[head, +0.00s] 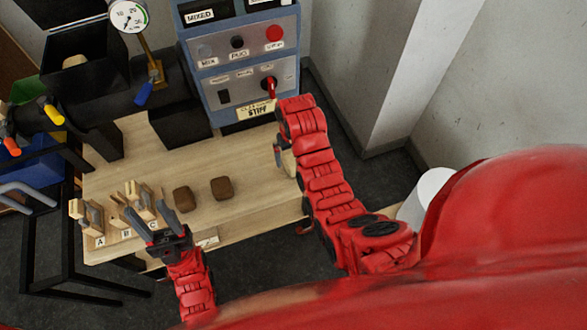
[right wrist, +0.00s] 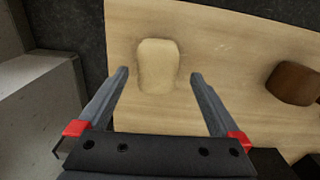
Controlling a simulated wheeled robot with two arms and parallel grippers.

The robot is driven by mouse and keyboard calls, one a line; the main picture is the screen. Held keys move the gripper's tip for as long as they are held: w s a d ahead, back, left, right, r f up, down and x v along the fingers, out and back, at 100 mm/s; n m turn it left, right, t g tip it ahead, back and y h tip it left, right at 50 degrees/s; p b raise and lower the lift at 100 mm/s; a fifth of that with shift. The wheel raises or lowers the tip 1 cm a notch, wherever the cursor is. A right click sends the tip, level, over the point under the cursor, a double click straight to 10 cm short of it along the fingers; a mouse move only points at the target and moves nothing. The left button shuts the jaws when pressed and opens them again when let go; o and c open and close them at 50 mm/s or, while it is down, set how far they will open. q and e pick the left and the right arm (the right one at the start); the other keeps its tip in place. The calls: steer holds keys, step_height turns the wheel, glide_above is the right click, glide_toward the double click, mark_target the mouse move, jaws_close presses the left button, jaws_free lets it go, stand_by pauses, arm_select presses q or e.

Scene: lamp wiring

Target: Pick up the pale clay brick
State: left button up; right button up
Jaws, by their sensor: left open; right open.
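The pale clay brick (right wrist: 157,62) lies on the wooden table top (right wrist: 225,50) in the right wrist view. My right gripper (right wrist: 160,77) is open above it, with the brick lined up between the fingertips and slightly beyond them. No contact shows. In the head view, the brick (head: 289,162) is partly hidden by my right gripper (head: 281,152) near the table's right end. My left gripper (head: 153,216) is open and empty at the table's front edge, by the labelled holders.
Two brown bricks (head: 182,199) (head: 222,188) lie mid-table. Wooden holders (head: 90,218) with labels stand at the left. A blue-grey control box (head: 245,75) with a red knob and a dark machine with a gauge (head: 128,16) stand at the back. A white wall is at the right.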

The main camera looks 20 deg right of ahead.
mark_target(293, 169)
steer(key=shift+s+f+p, duration=0.1)
steer(key=shift+f+p, duration=0.2)
steer(key=shift+f, duration=0.05)
step_height(293, 169, down, 3)
steer(key=shift+d+f+p, duration=0.1)
steer(key=shift+d+p, duration=0.05)
steer(key=shift+p, duration=0.35)
steer(key=shift+f, duration=0.5)
jaws_close()
